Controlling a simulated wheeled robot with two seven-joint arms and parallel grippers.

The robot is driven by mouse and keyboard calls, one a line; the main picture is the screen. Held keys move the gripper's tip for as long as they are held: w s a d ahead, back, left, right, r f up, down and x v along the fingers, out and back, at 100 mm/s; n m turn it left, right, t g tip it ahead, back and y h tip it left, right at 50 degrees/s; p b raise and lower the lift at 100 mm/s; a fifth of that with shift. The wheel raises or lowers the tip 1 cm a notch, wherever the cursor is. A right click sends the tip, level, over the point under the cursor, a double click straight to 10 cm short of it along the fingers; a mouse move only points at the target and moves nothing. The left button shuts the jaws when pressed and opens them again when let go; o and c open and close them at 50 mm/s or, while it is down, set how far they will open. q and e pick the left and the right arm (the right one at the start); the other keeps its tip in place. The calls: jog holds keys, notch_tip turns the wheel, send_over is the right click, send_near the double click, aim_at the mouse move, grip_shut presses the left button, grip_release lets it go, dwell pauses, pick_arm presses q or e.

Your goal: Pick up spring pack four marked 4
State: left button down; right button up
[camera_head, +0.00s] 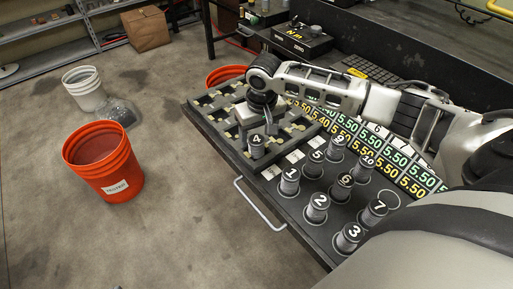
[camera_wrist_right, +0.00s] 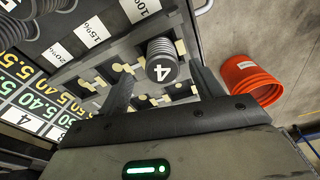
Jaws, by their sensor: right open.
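Spring pack four (camera_head: 257,147) is a grey ribbed cylinder with a white 4 on its dark top. It stands at the near edge of the dark slotted rack. In the right wrist view, pack four (camera_wrist_right: 162,62) shows between the fingers, with a gap on both sides. My right gripper (camera_head: 258,128) is open at the pack, fingers pointing down beside it. The fingers also show in the right wrist view (camera_wrist_right: 163,80). Whether they touch the pack cannot be told. My left gripper is not in view.
Other numbered packs, such as pack 1 (camera_head: 290,181), pack 2 (camera_head: 316,207) and pack 5 (camera_head: 317,161), stand close by to the right. The slotted rack (camera_head: 205,112) lies behind. An orange bucket (camera_head: 103,165) stands on the floor at left. A handle (camera_head: 258,206) juts from the bench front.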

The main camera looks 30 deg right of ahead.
aim_at(257, 139)
jog(key=f, duration=0.3)
jog(key=shift+w+a+f, duration=0.1)
jog(key=shift+w+f, duration=0.15)
jog(key=shift+f, duration=0.05)
jog(key=shift+r, duration=0.1)
jog(key=c, duration=1.4)
jog(key=shift+c, duration=0.2)
